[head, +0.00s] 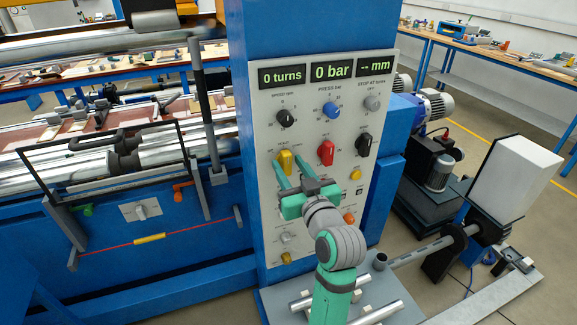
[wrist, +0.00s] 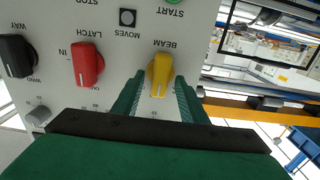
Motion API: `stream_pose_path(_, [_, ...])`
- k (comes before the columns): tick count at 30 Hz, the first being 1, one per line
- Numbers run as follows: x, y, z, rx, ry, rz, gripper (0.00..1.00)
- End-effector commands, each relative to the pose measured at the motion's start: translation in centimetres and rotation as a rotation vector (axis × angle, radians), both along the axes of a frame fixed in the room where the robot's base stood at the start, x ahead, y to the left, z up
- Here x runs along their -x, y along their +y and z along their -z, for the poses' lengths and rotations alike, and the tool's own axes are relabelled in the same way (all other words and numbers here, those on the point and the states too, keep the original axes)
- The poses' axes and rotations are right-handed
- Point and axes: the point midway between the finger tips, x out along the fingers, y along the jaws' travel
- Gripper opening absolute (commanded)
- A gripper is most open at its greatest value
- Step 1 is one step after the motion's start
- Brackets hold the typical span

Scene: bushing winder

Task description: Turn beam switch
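The yellow beam switch (head: 286,162) is on the grey control panel (head: 262,132), at its left in the head view. In the wrist view the yellow switch (wrist: 162,74) sits under the upside-down label BEAM, its white mark toward my gripper. My gripper (head: 289,170) is open, its two green fingers pointing at the panel. In the wrist view the fingers (wrist: 159,92) lie on either side of the switch's near end. A gap shows on the left; the right finger is very close, and I cannot tell whether it touches.
A red latch switch (wrist: 86,64) and a black switch (wrist: 17,56) are beside the beam switch. Above are a black knob (head: 286,118), a blue knob (head: 331,111) and displays reading 0 turns and 0 bar. A metal rail frame (head: 196,100) stands left of the panel.

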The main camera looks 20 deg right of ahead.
Motion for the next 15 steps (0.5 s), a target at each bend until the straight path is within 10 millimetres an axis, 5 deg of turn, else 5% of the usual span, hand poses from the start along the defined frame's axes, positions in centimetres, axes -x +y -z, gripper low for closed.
stream_pose_path(11, [-0.53, 0.04, -0.01, 0.000, -0.001, 0.000, 0.39])
stream_pose_path(15, [-0.54, 0.09, -0.02, 0.000, -0.001, 0.000, 0.06])
